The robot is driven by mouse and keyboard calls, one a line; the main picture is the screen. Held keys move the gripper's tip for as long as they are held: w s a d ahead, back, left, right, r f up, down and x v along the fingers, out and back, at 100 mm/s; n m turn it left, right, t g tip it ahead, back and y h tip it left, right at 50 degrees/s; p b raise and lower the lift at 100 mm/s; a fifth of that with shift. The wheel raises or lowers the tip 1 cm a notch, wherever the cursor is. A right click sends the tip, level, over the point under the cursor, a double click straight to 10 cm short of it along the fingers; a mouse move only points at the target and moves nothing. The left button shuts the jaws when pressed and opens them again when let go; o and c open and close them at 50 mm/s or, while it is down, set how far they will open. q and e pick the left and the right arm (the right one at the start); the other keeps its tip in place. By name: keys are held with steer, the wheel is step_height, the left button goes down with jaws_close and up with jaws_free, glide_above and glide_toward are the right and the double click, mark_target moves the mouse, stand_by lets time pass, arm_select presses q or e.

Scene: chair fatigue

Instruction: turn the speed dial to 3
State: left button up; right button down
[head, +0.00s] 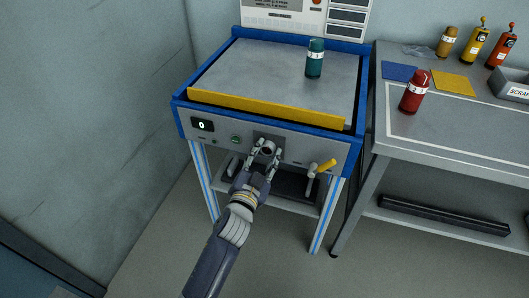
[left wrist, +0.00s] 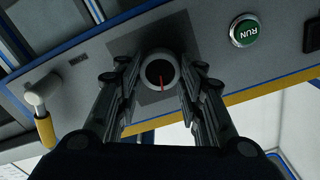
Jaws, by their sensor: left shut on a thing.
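The speed dial (head: 268,147) is a round dark knob on a dark square plate in the front panel of the blue-framed machine (head: 225,140). In the left wrist view the dial (left wrist: 160,70) shows a light rim, a black face and a red pointer line toward the bottom of that picture. My left gripper (head: 264,153) is at the dial, its two fingers (left wrist: 161,80) on either side, shut on it. No numbers around the dial are readable. A small display (head: 202,125) on the panel reads 0. My right gripper is not in view.
A yellow bar (head: 260,108) edges the machine top, where a teal bottle (head: 315,58) stands. A side table (head: 450,128) holds several bottles.

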arm_select(q)
steer(key=m, duration=0.2)
steer(key=shift+m, duration=0.4)
steer(key=m, duration=0.2)
steer(key=shift+f+m, duration=0.1)
steer(key=shift+m, duration=0.3)
steer(key=m, duration=0.4)
steer(key=shift+d+m, duration=0.1)
steer(key=shift+m, duration=1.1)
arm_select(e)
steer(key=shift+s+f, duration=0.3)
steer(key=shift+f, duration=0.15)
arm_select(q)
steer(key=shift+f, duration=0.1)
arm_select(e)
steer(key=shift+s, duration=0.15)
arm_select(q)
steer(key=o, duration=1.1)
steer(key=shift+c, duration=0.2)
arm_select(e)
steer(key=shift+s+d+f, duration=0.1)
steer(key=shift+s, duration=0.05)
